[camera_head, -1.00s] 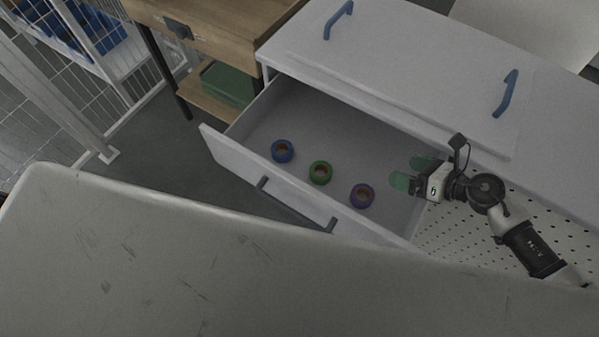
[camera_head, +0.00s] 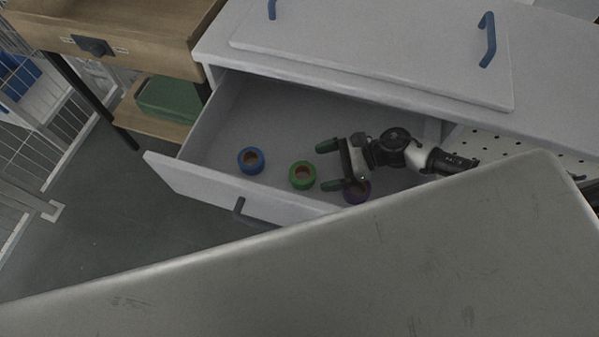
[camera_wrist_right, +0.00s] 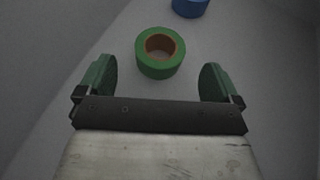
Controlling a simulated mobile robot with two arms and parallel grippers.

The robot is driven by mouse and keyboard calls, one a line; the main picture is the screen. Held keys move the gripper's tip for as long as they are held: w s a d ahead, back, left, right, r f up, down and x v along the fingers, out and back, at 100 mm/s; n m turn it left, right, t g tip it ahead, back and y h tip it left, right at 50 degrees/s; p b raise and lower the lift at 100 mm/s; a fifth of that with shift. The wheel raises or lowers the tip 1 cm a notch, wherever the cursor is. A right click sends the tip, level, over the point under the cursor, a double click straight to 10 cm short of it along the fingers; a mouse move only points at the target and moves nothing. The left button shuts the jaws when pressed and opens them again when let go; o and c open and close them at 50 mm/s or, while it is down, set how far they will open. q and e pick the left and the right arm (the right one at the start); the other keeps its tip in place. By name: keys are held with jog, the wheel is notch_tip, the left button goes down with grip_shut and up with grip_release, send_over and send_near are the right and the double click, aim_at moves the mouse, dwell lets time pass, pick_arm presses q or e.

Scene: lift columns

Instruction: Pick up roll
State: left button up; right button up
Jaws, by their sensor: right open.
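Three tape rolls lie in the open drawer in the head view: a blue roll (camera_head: 251,160), a green roll (camera_head: 302,176) and a purple roll (camera_head: 357,192). The purple roll is partly hidden by my right gripper. My right gripper (camera_head: 327,166) is open and empty, over the drawer just right of the green roll. In the right wrist view, the green roll (camera_wrist_right: 160,53) lies ahead of and between the open green fingertips (camera_wrist_right: 158,80), apart from them. The blue roll (camera_wrist_right: 189,7) is cut off at the top edge. My left gripper is not in view.
The drawer (camera_head: 225,187) has a front wall with a dark handle. A white cabinet top (camera_head: 370,45) with blue handles lies behind it. A wooden table (camera_head: 130,35) stands at the left. A large grey surface (camera_head: 330,270) fills the foreground.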

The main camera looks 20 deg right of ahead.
aim_at(303, 178)
jog(key=shift+x, duration=3.2)
jog(key=c, duration=1)
